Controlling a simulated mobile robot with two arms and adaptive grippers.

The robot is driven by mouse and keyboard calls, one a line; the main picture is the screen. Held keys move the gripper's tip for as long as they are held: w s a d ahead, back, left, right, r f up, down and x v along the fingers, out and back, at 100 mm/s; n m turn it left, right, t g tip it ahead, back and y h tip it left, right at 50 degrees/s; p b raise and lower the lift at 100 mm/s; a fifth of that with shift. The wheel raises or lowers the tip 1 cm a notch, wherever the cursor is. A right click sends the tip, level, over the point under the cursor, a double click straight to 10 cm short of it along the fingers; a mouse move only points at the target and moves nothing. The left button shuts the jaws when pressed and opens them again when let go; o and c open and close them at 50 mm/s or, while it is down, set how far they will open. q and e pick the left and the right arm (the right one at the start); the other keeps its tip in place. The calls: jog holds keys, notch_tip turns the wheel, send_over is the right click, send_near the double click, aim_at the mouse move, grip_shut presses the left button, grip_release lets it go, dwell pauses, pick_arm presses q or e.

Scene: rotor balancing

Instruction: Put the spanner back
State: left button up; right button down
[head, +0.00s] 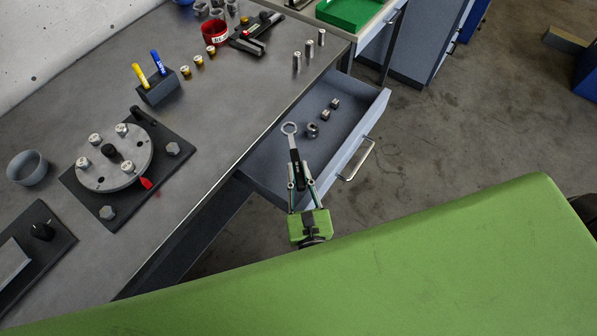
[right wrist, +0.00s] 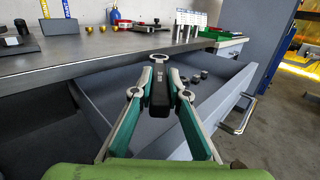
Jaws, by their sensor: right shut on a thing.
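The spanner (head: 294,155) has a ring end and a black handle. My right gripper (head: 299,186) is shut on its handle, and the ring end points away from the gripper. In the head view the spanner shows over the open drawer (head: 262,166). In the right wrist view the black handle (right wrist: 160,88) is between the fingertips, and the drawer (right wrist: 185,138) lies beyond and below it. I cannot tell the exact height of the spanner above the drawer floor. My left gripper is not in view.
The drawer front has a handle (head: 357,160). The workbench (head: 215,120) carries a rotor disc (head: 115,158) on a dark plate, a pen holder (head: 159,88) and a grey bowl (head: 28,168). A green tray (head: 349,12) stands at the back.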

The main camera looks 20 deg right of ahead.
jog(key=shift+f+b, duration=0.4)
jog(key=shift+f, duration=0.05)
jog(key=c, duration=2)
grip_release()
jog(key=shift+o, duration=0.2)
jog(key=shift+r, duration=0.1)
jog(key=shift+r+p, duration=0.25)
jog(key=shift+p, duration=0.1)
jog(key=shift+r+p, duration=0.4)
jog(key=shift+p, duration=0.1)
jog(key=s+a+b, duration=0.1)
jog(key=s+b, duration=0.2)
jog(key=s, duration=0.9)
jog(key=shift+a+f, duration=0.3)
jog(key=shift+f, duration=0.15)
